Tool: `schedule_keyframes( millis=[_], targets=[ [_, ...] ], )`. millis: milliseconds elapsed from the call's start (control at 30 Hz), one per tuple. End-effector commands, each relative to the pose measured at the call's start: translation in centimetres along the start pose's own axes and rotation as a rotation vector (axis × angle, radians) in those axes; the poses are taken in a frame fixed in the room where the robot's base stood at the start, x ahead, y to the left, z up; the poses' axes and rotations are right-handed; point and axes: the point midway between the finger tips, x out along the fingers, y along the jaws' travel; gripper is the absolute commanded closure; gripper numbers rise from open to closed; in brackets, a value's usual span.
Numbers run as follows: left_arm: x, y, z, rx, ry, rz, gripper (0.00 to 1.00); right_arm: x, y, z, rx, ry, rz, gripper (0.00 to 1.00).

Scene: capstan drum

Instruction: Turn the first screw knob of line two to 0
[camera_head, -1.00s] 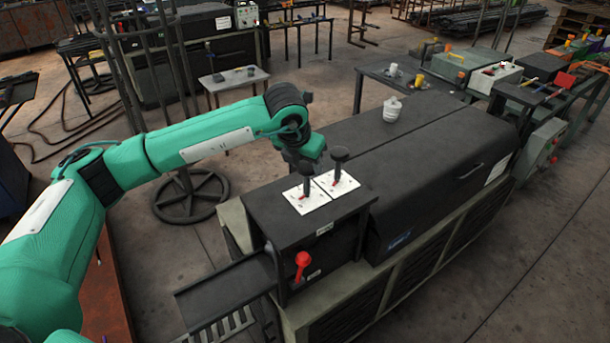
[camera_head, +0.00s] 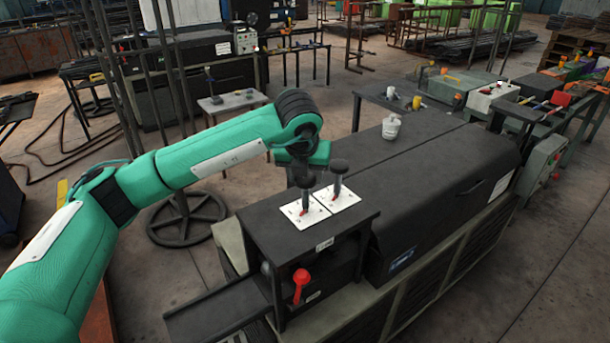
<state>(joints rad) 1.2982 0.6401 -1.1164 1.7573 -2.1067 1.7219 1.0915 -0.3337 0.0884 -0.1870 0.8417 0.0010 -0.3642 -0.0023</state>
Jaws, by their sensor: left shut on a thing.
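Two black screw knobs stand upright on white dial plates with red pointers, side by side on a black stand. The left knob (camera_head: 305,190) is on the left plate (camera_head: 303,214). The right knob (camera_head: 340,177) is on the right plate (camera_head: 341,198). My left gripper (camera_head: 304,177) reaches down from above and is shut on the left knob; its fingers are dark and hard to tell from the knob. The plate numbers are too small to read. Which knob belongs to line two cannot be read here. My right gripper is not in view.
A red-handled lever (camera_head: 301,277) sticks out of the stand's front. A long black machine cover (camera_head: 440,190) lies to the right, with a white container (camera_head: 392,127) behind. A small grey table (camera_head: 232,101) holds other knobs further back.

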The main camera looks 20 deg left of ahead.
Motion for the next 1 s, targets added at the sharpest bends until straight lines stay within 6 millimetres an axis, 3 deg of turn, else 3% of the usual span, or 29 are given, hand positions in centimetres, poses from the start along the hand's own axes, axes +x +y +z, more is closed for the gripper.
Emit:
schedule_keyframes(
  millis=[133, 167, 267, 667, 867, 1000],
  targets=[
    [-0.1, 0.0, 0.1, -0.003, -0.002, 0.0, 0.76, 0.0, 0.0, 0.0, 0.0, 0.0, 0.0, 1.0],
    [-0.1, 0.0, 0.1, -0.003, -0.002, 0.0, 0.52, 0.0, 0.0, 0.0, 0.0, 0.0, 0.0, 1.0],
    [-0.1, 0.0, 0.1, -0.002, -0.002, 0.0, 0.32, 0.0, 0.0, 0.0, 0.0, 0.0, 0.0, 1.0],
    [-0.7, 0.0, 0.1, -0.001, -0.002, -0.001, 0.32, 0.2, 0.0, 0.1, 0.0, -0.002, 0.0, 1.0],
    [-4.3, 0.0, 0.1, 0.0, -0.005, -0.003, 0.32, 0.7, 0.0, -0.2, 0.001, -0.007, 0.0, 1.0],
    [-7.6, 0.0, 0.1, 0.0, -0.005, -0.002, 0.32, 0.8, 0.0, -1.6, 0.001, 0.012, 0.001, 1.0]
  ],
)
